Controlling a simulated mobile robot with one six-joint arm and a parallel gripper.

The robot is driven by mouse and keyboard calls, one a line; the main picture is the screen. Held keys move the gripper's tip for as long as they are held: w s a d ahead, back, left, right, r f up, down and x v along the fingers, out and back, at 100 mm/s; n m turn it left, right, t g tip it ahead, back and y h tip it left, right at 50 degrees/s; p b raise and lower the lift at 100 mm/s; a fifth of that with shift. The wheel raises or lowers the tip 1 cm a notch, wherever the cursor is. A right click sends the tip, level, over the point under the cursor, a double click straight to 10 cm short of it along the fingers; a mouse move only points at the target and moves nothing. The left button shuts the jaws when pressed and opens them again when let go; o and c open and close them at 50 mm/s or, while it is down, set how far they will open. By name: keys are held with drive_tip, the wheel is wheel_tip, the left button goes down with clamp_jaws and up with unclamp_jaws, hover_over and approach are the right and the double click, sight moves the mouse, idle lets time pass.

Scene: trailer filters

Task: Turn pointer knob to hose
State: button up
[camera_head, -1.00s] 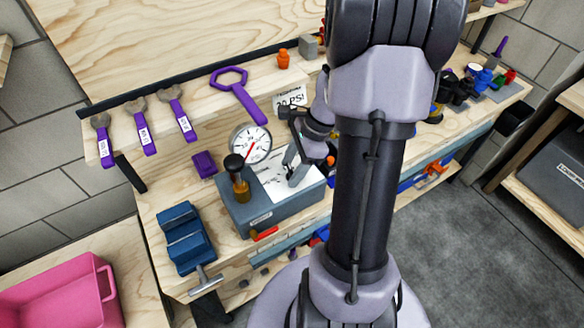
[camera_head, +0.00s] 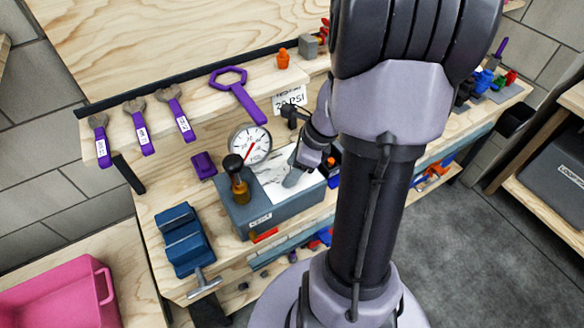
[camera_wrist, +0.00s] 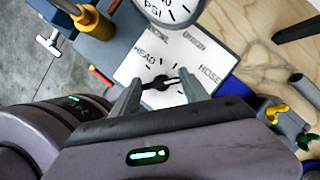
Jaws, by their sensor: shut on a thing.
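The pointer knob (camera_wrist: 161,83) is a small black bar on a white panel (camera_wrist: 133,68) of a blue-grey box. It lies roughly crosswise in the wrist view, between the two fingers of my gripper (camera_wrist: 160,90), which is shut on it. The panel reads HEAD at upper left of the knob and HOSE (camera_wrist: 210,74) at right, with short black ticks around. I cannot tell which end of the knob is the pointer tip. In the head view my gripper (camera_head: 292,176) is over the panel (camera_head: 272,178) and the knob is hidden.
A round gauge (camera_head: 250,144) stands behind the panel, and a brass fitting with black cap (camera_head: 239,185) stands at the box's left end. A blue vise (camera_head: 185,240) is further left.

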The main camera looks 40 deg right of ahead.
drive_tip(key=o, duration=1.4)
drive_tip(key=shift+r, duration=0.15)
drive_tip(key=p+v, duration=0.7)
drive_tip(key=v, duration=1)
drive_tip(key=shift+s+d+p, duration=0.1)
drive_tip(key=shift+p, duration=0.3)
